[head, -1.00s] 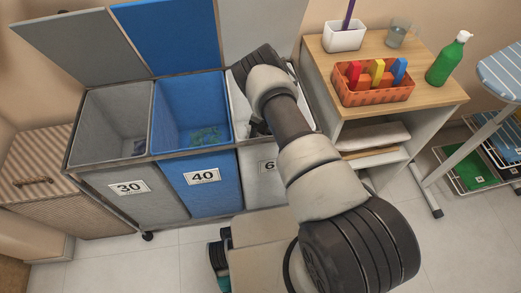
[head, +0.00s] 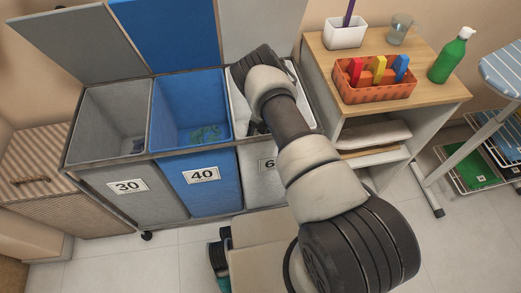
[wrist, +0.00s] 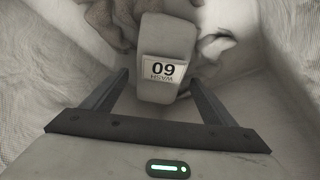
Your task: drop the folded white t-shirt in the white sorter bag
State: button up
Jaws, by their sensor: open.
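The white sorter bag (head: 252,180) is the rightmost of three bags, its label partly hidden by my arm. My gripper is down in its opening, mostly hidden in the head view. In the wrist view my gripper (wrist: 159,88) is open inside the bag, its fingers apart. The folded white t-shirt (wrist: 168,35) shows there as a pale, rounded bundle with a "60 WASH" label. It lies in front of and partly between the fingers, with gaps on both sides. The pale bag walls (wrist: 270,60) surround it. Its exact depth is hard to tell.
A brownish crumpled cloth (wrist: 110,20) lies in the bag beyond the t-shirt. The blue bag (head: 215,175) and grey bag (head: 105,182) stand to the left. A wooden-topped shelf (head: 425,95) with an orange basket (head: 375,93) and green bottle (head: 450,57) stands close on the right.

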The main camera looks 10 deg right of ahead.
jog(key=p+v, duration=0.3)
jog(key=v, duration=1)
jog(key=shift+s+a+r, duration=0.1)
